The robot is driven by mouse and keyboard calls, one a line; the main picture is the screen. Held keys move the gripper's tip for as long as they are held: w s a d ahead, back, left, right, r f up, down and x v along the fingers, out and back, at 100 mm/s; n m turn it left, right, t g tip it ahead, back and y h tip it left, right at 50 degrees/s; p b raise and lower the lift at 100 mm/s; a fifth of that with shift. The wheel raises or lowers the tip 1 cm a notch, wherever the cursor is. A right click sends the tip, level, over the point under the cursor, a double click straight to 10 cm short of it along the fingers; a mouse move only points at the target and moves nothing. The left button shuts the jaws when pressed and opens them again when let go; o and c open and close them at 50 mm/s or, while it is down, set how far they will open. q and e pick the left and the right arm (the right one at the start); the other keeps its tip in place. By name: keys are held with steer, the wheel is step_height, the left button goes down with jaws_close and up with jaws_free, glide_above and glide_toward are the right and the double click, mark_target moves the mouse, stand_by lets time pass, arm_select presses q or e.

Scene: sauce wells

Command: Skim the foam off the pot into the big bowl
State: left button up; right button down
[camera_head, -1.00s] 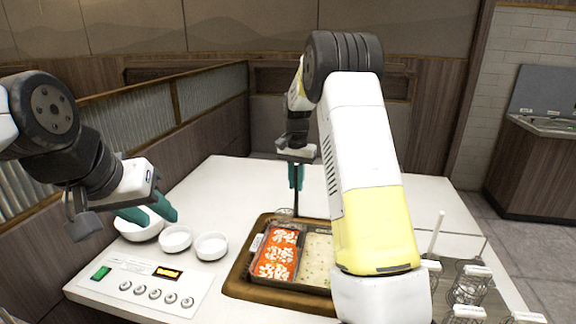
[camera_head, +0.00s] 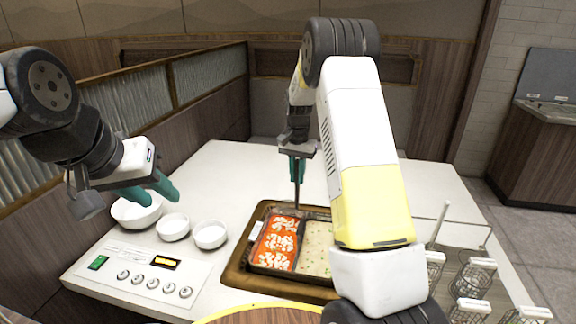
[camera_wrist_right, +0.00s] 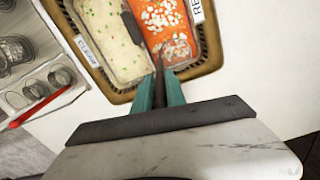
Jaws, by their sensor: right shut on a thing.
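The pot (camera_head: 304,272) is split in two. Its left half holds red broth (camera_head: 268,248) with white foam bits (camera_head: 281,243); its right half holds pale broth (camera_head: 316,262) with green specks. My right gripper (camera_head: 297,172) is shut on a dark upright handle (camera_head: 297,195), above the pot's far side. The handle's lower end reaches the red half, also seen in the right wrist view (camera_wrist_right: 160,68); its head is hard to make out there. The big white bowl (camera_head: 133,214) stands at the left, partly behind my left gripper (camera_head: 152,192), which is open and empty.
Two smaller white bowls (camera_head: 173,228) (camera_head: 210,236) stand between the big bowl and the pot. A control panel (camera_head: 140,277) is at the front left. Wire baskets (camera_head: 472,279) stand at the right. The table behind the pot is clear.

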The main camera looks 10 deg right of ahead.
step_height(320, 180, down, 10)
stand_by(1.0)
steer(key=shift+s+a+r, duration=0.1)
steer(key=shift+s, duration=0.05)
stand_by(0.3)
steer(key=shift+s+a, duration=1.65)
steer(key=shift+s, duration=2.2)
steer(key=shift+s+a, duration=1.65)
steer(key=shift+s, duration=2.2)
step_height(320, 180, up, 7)
steer(key=shift+r, duration=0.15)
steer(key=shift+s+r, duration=0.1)
steer(key=shift+r, duration=0.05)
step_height(320, 180, up, 9)
